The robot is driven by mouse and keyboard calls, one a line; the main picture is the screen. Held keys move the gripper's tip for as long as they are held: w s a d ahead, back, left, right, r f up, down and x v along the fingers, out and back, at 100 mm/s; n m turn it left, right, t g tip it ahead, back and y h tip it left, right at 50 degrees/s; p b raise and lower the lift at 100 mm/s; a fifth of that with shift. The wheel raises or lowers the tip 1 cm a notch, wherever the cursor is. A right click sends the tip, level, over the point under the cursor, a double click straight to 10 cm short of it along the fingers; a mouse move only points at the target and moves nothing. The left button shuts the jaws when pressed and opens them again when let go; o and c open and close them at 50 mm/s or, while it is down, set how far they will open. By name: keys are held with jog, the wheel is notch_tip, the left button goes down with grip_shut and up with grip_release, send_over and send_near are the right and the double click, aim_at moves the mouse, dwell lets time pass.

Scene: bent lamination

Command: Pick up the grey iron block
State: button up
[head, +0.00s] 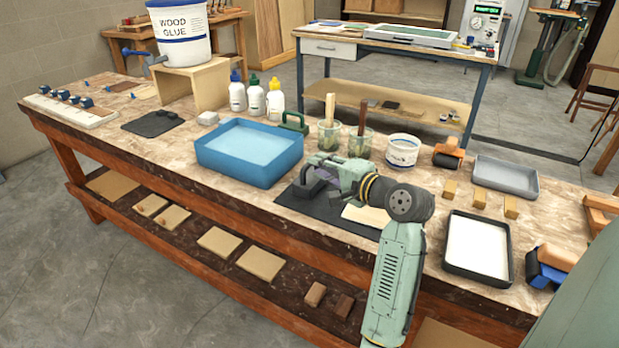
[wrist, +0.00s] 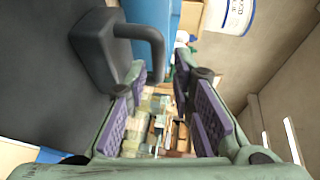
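The grey iron block (wrist: 98,48) is dark, with a looped handle (wrist: 150,38), and rests on a dark mat (wrist: 35,80) at the left of the wrist view. In the head view the block (head: 302,189) is small and partly covered by my gripper, on the mat (head: 330,211) in front of the blue tub. My gripper (wrist: 161,72) is open, its purple pads wide apart. The handle's end shows near the left fingertip and partly between the tips in the picture. I cannot tell whether it touches. Nothing is gripped. In the head view my gripper (head: 324,168) is low over the mat.
The blue tub (head: 233,168) stands close behind and left of the mat. Glass jars (head: 330,139) with brushes stand behind my gripper. A black tray (head: 478,274) with a white inside and several wood blocks (head: 480,199) lie to the right.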

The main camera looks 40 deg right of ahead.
aim_at(310, 174)
jog(key=shift+w+f+p, duration=0.2)
jog(key=shift+w+p, duration=0.05)
jog(key=shift+w, duration=0.5)
jog(key=shift+w+f+p, duration=0.2)
jog(key=shift+w+p, duration=0.1)
jog(key=shift+w, duration=0.5)
jog(key=shift+w+f+p, duration=0.2)
jog(key=shift+w+p, duration=0.05)
jog(key=shift+w, duration=0.5)
jog(key=shift+c, duration=0.4)
grip_shut()
jog(key=shift+r, duration=0.15)
